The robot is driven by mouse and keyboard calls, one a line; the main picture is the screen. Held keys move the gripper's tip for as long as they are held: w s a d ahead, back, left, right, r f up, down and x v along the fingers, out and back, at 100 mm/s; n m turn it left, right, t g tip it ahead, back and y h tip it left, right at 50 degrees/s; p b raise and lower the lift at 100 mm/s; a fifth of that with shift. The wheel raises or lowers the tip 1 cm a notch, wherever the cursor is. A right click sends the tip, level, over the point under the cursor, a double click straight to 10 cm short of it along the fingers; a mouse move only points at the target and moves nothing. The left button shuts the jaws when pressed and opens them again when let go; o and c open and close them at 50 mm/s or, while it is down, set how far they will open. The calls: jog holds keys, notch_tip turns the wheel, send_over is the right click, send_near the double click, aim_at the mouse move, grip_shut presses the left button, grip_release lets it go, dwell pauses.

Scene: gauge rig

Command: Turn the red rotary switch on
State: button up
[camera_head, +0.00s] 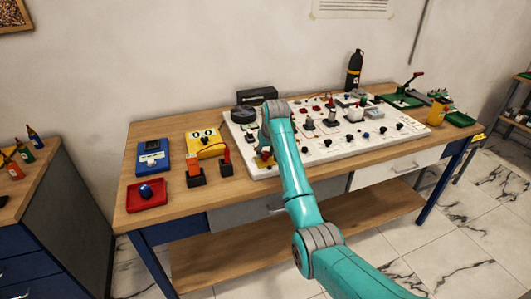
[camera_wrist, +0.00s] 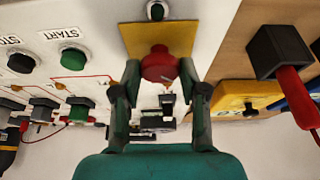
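The red rotary switch (camera_wrist: 159,65) is a round red knob on a yellow plate (camera_wrist: 160,38), seen at upper middle in the wrist view. My gripper (camera_wrist: 159,74) is open, with one finger on each side of the red knob. A small gap shows at the left finger; on the right I cannot tell whether finger and knob touch. In the head view my gripper (camera_head: 266,150) is over the left end of the white panel (camera_head: 255,172), and my arm hides most of the switch there.
Green START (camera_wrist: 74,58) and black STOP (camera_wrist: 21,63) buttons lie left in the wrist view. A yellow meter (camera_wrist: 244,97) and a black block with a red plug (camera_wrist: 280,52) stand right. A blue meter (camera_head: 153,157) and red tray (camera_head: 147,194) are at the table's left.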

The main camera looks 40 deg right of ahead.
jog(key=shift+c, duration=0.8)
jog(key=shift+m, duration=0.3)
jog(key=m+h, duration=0.1)
jog(key=m, duration=0.2)
jog(key=shift+a+g, duration=0.15)
jog(key=shift+g, duration=0.15)
jog(key=m+h, duration=0.1)
jog(key=m, duration=0.1)
jog(key=m+g, duration=0.1)
jog(key=m, duration=0.2)
jog(key=shift+w+a+h, duration=0.1)
jog(key=shift+w+h, duration=0.1)
jog(key=shift+h, duration=0.2)
jog(key=m+g, duration=0.2)
jog(key=m, duration=0.2)
jog(key=shift+w, duration=0.1)
jog(key=shift+w+m+g, duration=0.1)
jog(key=shift+m+g, duration=0.8)
jog(key=shift+m, duration=1.8)
